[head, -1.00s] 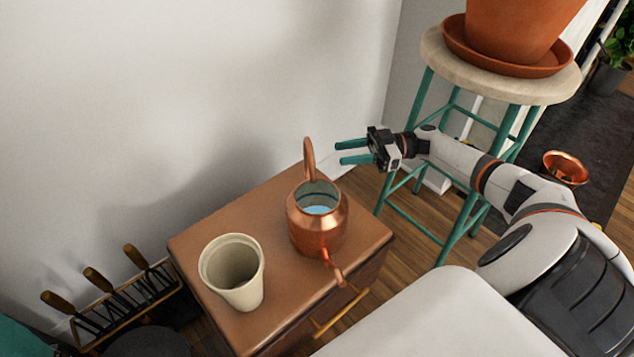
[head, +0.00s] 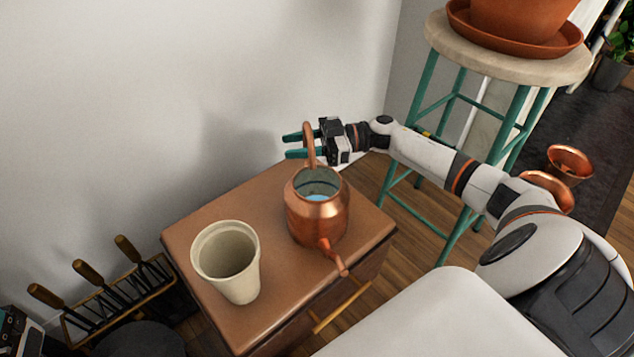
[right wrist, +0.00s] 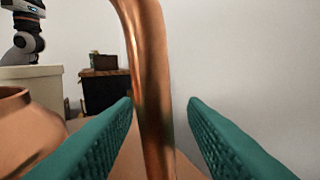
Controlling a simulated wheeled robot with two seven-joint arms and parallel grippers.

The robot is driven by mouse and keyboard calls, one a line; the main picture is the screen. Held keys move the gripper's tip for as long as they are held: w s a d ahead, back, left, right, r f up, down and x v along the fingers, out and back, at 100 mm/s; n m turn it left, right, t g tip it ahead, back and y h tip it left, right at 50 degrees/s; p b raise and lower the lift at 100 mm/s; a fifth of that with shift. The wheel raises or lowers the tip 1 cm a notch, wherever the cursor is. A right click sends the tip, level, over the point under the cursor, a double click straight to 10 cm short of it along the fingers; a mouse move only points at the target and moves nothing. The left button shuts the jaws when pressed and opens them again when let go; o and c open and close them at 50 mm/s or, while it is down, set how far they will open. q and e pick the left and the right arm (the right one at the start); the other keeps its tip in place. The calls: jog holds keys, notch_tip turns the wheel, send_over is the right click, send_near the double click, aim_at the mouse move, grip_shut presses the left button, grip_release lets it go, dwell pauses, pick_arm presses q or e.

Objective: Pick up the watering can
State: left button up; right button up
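The copper watering can (head: 318,218) stands upright on the brown cabinet, its open top showing blue inside and its spout pointing toward the cabinet's front. Its tall curved handle (right wrist: 150,70) rises at the back. My right gripper (head: 289,146) is at the handle, with its teal fingers open. In the right wrist view, the handle stands between the two fingers, with a gap visible on the right side; contact on the left cannot be told. My left gripper (head: 22,334) shows only partly at the lower left corner, so its opening is hidden.
A cream pot (head: 228,262) stands on the cabinet (head: 215,212) left of the can. A stool (head: 505,62) bearing a terracotta pot (head: 520,18) stands right, behind my right arm. A rack of wooden-handled tools (head: 105,300) is at lower left. The wall is close behind.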

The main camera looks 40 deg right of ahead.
grip_shut()
